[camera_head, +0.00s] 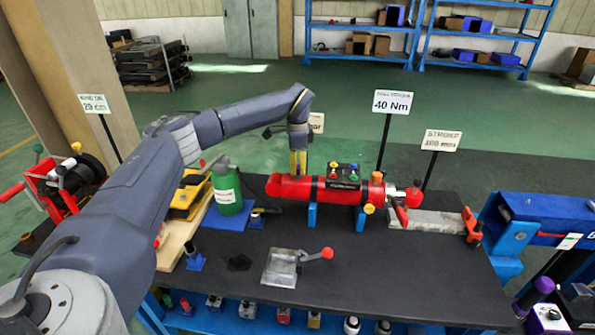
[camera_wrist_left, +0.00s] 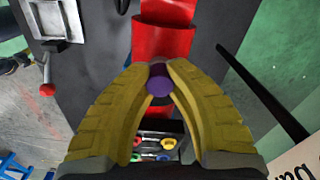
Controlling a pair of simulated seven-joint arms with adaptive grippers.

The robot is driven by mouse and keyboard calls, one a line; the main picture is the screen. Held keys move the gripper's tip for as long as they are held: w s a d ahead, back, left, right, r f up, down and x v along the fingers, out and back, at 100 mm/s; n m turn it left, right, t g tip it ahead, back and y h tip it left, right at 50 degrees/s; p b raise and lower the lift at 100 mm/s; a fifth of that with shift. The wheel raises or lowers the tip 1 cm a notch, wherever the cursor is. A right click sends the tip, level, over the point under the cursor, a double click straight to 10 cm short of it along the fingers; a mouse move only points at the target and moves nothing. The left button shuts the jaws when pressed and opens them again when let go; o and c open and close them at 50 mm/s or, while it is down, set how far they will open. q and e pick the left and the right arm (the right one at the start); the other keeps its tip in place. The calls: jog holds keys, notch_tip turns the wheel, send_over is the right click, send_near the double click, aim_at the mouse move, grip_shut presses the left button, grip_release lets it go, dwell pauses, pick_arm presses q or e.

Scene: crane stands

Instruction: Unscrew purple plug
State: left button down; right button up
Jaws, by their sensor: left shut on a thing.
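My left gripper (camera_wrist_left: 160,75) has yellow fingers. In the left wrist view they close around a small purple plug (camera_wrist_left: 159,80) on the red cylinder (camera_wrist_left: 165,38). Only the plug's top shows between the fingertips; the fingers hide its sides, so I cannot tell how deep it sits. In the head view the left gripper (camera_head: 298,166) points straight down onto the left part of the red cylinder (camera_head: 289,188), and the plug is hidden there. The cylinder lies level on blue supports (camera_head: 312,216). My right gripper is not in view.
A black block with coloured knobs (camera_head: 343,174) sits on the cylinder beside the gripper. A green bottle (camera_head: 227,190) stands to the left. A metal vise-like fixture (camera_head: 284,268) with a red-knobbed lever is in front. A 40 Nm sign (camera_head: 392,101) stands behind. The dark bench front is mostly clear.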

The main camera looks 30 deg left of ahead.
pick_arm(q)
jog(key=shift+r, duration=0.1)
jog(key=n, duration=0.5)
dwell(0.3)
jog(key=shift+n, duration=0.3)
jog(key=n, duration=0.4)
jog(key=shift+n, duration=0.4)
jog(key=c, duration=1.3)
grip_release()
jog(key=shift+c, duration=0.8)
jog(key=shift+m, duration=0.3)
